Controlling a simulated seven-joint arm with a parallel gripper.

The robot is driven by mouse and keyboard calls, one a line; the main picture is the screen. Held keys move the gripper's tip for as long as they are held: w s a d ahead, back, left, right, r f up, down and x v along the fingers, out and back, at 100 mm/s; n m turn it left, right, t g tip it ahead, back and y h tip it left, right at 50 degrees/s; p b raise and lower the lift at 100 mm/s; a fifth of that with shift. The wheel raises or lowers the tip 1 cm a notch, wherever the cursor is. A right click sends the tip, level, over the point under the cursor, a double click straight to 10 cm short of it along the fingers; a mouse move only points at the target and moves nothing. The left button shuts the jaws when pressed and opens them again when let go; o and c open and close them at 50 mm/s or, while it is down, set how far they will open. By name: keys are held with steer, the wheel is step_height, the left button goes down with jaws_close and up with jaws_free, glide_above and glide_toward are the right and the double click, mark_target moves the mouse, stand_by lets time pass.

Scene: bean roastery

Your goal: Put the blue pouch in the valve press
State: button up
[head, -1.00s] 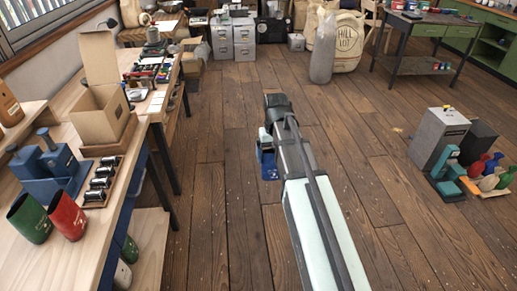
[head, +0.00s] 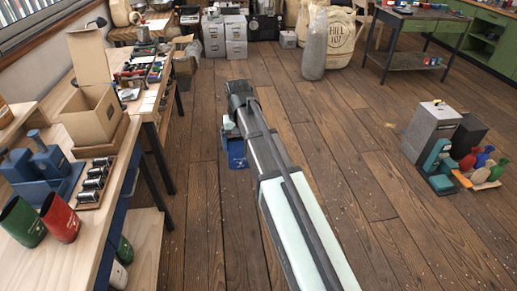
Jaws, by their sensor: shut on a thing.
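My gripper (head: 229,124) is at the far end of my arm, in the middle of the head view, above the wooden floor. It is shut on the blue pouch (head: 236,153), which hangs below and beside my wrist, partly hidden by my arm. The fingertips are small and partly hidden. A smaller teal device (head: 437,165) stands low at the right. I cannot tell from the labels which one is the valve press.
A green pouch (head: 24,222) and a red pouch (head: 61,217) stand at the left bench's front. A grey box (head: 432,130) and several coloured pouches stand at the right. The middle floor is clear.

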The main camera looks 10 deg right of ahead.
steer(key=a+r, duration=0.3)
steer(key=a, duration=0.8)
steer(key=w+a+r, duration=0.1)
steer(key=a+r, duration=0.2)
steer(key=a, duration=0.8)
steer(key=a+r, duration=0.4)
steer(key=a, duration=0.7)
steer(key=s+a+r+n+y, duration=0.1)
steer(key=s+a+r, duration=0.25)
steer(key=a, duration=0.65)
steer(key=s+a+r, duration=0.3)
steer(key=s+a, duration=0.1)
steer(key=a, duration=0.6)
steer(key=s+a+f+m, duration=0.1)
steer(key=s+a+f, duration=0.3)
steer(key=a+f, duration=0.4)
steer(key=shift+a+f+y, duration=0.3)
steer(key=shift+a+f, duration=0.1)
steer(key=shift+a, duration=0.25)
steer(key=o, duration=0.9)
steer(key=shift+o, duration=0.2)
steer(key=shift+r, duration=0.1)
